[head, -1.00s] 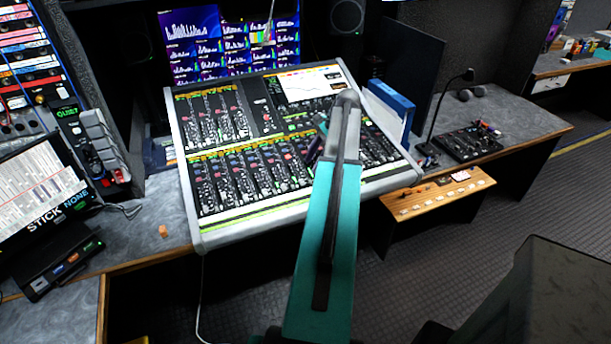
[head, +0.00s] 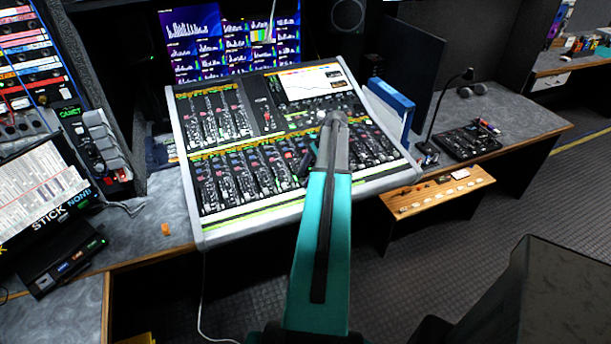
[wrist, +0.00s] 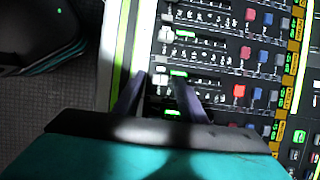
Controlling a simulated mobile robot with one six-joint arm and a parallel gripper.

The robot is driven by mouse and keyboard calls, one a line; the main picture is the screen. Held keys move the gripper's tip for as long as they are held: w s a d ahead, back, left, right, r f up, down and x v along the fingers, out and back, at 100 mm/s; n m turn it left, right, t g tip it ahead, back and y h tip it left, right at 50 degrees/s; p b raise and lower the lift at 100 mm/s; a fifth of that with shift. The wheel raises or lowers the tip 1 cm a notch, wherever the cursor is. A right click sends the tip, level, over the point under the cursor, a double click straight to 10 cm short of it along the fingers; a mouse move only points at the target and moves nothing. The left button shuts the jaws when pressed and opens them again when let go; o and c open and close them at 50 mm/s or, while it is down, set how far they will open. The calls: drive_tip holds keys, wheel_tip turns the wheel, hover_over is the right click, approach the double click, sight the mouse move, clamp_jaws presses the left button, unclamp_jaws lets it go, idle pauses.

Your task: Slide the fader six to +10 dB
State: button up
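The mixing console (head: 186,190) stands on the desk at centre left, with rows of faders and coloured buttons on its sloping face. My gripper (head: 311,164) is over the lower channel row, mostly hidden behind my arm in the head view. In the wrist view, my gripper (wrist: 158,90) has its two dark fingers apart, close over the near ends of the channel strips (wrist: 205,85). Small green lit displays show between and beside the fingers. I cannot tell which strip is fader six, or whether a fader cap lies between the fingers.
A blue binder (head: 391,103) stands right of the console. A wooden button panel (head: 437,194) juts out at the right front, and a small black controller (head: 466,143) lies on the desk. A small orange block (head: 166,229) is left of the console. Monitors (head: 232,45) stand behind.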

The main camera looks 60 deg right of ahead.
clamp_jaws()
drive_tip(key=shift+d, duration=0.1)
drive_tip(key=w+d, duration=0.2)
drive_tip(key=w+d+r, duration=0.1)
drive_tip(key=w+d, duration=0.1)
drive_tip(key=w, duration=0.1)
drive_tip(key=w+d, duration=0.2)
drive_tip(key=w, duration=0.1)
drive_tip(key=shift+w+d+r, duration=0.2)
drive_tip(key=shift+w+r, duration=0.05)
drive_tip(key=shift+r, duration=0.05)
drive_tip(key=shift+w+d+r, duration=0.1)
drive_tip(key=shift+w, duration=0.1)
idle(0.4)
